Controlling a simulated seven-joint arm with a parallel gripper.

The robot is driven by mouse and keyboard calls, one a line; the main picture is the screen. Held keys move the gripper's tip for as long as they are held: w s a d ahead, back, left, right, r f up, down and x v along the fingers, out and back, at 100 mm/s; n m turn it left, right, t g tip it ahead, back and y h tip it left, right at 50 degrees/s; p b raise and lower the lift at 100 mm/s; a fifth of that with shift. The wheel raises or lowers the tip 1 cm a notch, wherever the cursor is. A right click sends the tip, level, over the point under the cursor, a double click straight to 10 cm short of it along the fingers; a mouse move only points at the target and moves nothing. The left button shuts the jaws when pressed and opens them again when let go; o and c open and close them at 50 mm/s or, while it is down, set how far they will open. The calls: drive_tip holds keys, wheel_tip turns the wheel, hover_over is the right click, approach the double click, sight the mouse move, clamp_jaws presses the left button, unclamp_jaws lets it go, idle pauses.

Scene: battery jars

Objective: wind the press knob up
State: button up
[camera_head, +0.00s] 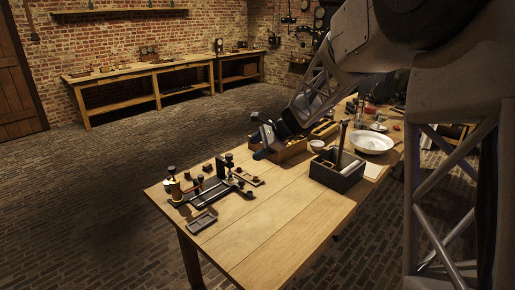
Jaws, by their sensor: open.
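A small dark press apparatus (222,188) stands near the left end of the wooden table. It has an upright dark post (221,166) with a dark round knob (229,157) beside its top, which I take for the press knob. A brass cylinder (176,189) with a dark top stands at its left. Details are too small to tell how far the knob is wound. My gripper (256,137) is open, up and to the right of the apparatus, apart from it. Nothing shows between its fingers.
Small trays (202,222) lie in front of and right of the apparatus. A dark box (337,172) with an upright rod, a white bowl (372,143), a small cup (317,146) and a wooden box (288,151) stand to the right. The table's front middle (270,225) is clear.

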drive_tip(key=shift+w, duration=0.1)
idle(0.3)
drive_tip(key=m+y, duration=0.4)
drive_tip(key=m, duration=0.2)
approach(231, 155)
drive_tip(key=a, duration=0.3)
drive_tip(key=shift+w+f, duration=0.3)
drive_tip(key=shift+f, duration=0.2)
drive_tip(key=shift+a, duration=0.1)
drive_tip(key=shift+x, duration=3.85)
drive_tip(key=shift+w+f, duration=0.1)
drive_tip(key=shift+c, duration=0.4)
